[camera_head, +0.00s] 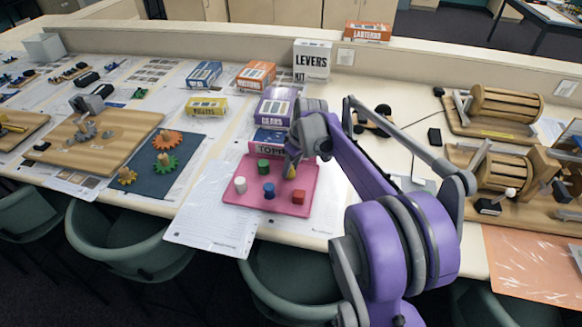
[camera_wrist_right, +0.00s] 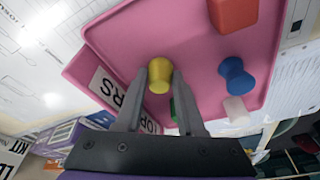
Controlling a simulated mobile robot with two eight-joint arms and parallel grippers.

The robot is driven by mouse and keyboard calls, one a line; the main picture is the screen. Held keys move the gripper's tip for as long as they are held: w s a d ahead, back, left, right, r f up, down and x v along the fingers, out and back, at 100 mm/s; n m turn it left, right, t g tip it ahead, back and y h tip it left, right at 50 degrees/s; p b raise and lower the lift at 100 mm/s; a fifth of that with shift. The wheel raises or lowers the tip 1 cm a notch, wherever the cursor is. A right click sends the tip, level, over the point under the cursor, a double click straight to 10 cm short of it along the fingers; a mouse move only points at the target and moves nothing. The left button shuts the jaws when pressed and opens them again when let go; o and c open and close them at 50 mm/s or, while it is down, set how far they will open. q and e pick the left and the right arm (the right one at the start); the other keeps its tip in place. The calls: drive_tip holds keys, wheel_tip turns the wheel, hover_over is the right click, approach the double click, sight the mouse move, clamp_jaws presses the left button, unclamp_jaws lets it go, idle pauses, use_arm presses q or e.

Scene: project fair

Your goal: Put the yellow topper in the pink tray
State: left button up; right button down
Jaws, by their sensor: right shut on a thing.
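The pink tray (camera_head: 279,208) lies on white papers on the table, and its pink floor shows in the right wrist view (camera_wrist_right: 190,42). It bears a green topper (camera_head: 263,167), a white topper (camera_head: 240,185), a blue topper (camera_head: 269,190) and a red topper (camera_head: 298,197). My right gripper (camera_head: 290,168) is over the tray's back right part. In the right wrist view its fingers are shut on the yellow topper (camera_wrist_right: 159,77). I cannot tell whether that topper touches the tray floor. My left gripper is not in view.
A dark mat with gears (camera_head: 150,180) lies to the left. Wooden drum machines (camera_head: 505,105) stand at the right. Chairs (camera_head: 135,240) line the front edge.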

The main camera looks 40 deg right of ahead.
drive_tip(key=c, duration=0.5)
unclamp_jaws()
drive_tip(key=a+v, duration=0.1)
drive_tip(key=v, duration=1.1)
drive_tip(key=s+a+f, duration=0.2)
drive_tip(key=s+a, duration=0.1)
drive_tip(key=a, duration=0.3)
drive_tip(key=s+a+f, duration=0.3)
drive_tip(key=s+a, duration=0.1)
drive_tip(key=a, duration=0.2)
drive_tip(key=s+a+f+m+t, duration=0.1)
drive_tip(key=s+a+f+t, duration=0.1)
drive_tip(key=s+a+f, duration=0.8)
drive_tip(key=shift+s+a+m+h+p, duration=0.2)
drive_tip(key=shift+s+m+h+p, duration=0.25)
drive_tip(key=shift+s, duration=0.8)
drive_tip(key=shift+f, duration=0.15)
